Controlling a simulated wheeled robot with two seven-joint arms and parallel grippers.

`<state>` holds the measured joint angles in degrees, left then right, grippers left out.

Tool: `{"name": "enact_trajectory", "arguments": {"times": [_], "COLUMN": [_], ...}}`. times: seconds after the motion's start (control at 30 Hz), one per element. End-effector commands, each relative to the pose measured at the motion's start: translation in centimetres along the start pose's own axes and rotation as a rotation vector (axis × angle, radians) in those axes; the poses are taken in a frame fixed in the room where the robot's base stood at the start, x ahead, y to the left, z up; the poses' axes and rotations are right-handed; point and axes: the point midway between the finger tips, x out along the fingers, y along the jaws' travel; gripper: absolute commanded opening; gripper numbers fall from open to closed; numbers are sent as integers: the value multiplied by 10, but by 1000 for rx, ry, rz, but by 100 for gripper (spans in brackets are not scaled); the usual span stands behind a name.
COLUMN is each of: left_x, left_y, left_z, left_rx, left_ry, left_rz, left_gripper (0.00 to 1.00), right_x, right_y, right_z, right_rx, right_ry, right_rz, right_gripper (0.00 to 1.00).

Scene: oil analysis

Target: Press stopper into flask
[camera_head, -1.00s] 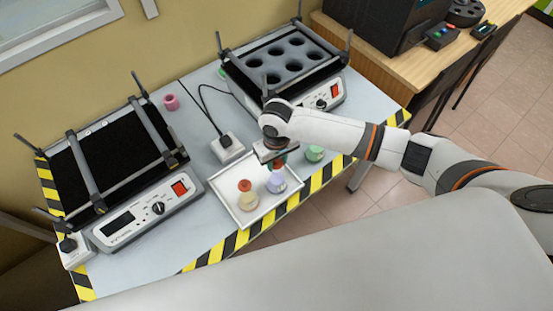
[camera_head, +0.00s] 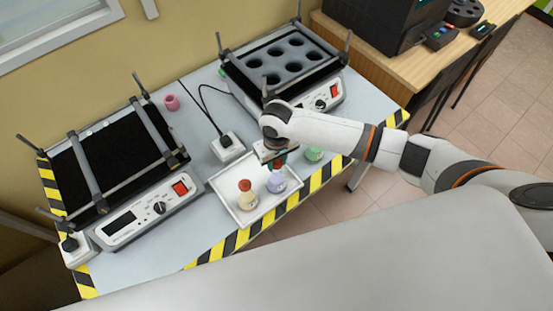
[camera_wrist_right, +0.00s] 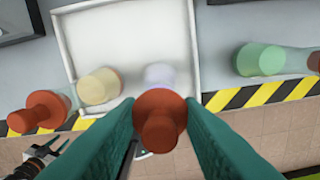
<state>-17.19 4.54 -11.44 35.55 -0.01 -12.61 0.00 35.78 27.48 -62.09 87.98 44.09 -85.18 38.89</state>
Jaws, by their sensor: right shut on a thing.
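My right gripper (camera_head: 279,162) comes down from above over the white tray. Its teal fingers, seen from behind in the right wrist view (camera_wrist_right: 160,122), are closed on a red-brown stopper (camera_wrist_right: 159,112). The flask with purple liquid (camera_head: 276,183) stands in the tray directly below; it also shows in the right wrist view (camera_wrist_right: 158,75), lined up behind the stopper. The stopper hides the flask's neck, so I cannot tell how deep it sits.
A flask with pale yellow liquid (camera_head: 247,200) and a red stopper stands in the white tray (camera_head: 232,211), left of the purple one. A green flask (camera_head: 314,154) stands outside the tray, to the right. Two shakers (camera_head: 150,210) (camera_head: 325,97) flank a power socket (camera_head: 228,147).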

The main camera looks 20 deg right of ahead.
Motion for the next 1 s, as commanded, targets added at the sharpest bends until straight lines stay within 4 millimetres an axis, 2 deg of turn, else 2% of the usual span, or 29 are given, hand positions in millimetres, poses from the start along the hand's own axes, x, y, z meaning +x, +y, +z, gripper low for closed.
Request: {"name": "enact_trajectory", "arguments": {"times": [1.0], "left_x": [-7], "left_y": [0], "left_z": [1], "left_rx": [0], "left_ry": [0], "left_rz": [0], "left_gripper": [36], "right_x": [3], "right_y": [0], "right_z": [0], "right_rx": [0], "right_ry": [0], "right_rz": [0], "right_gripper": [11]}}
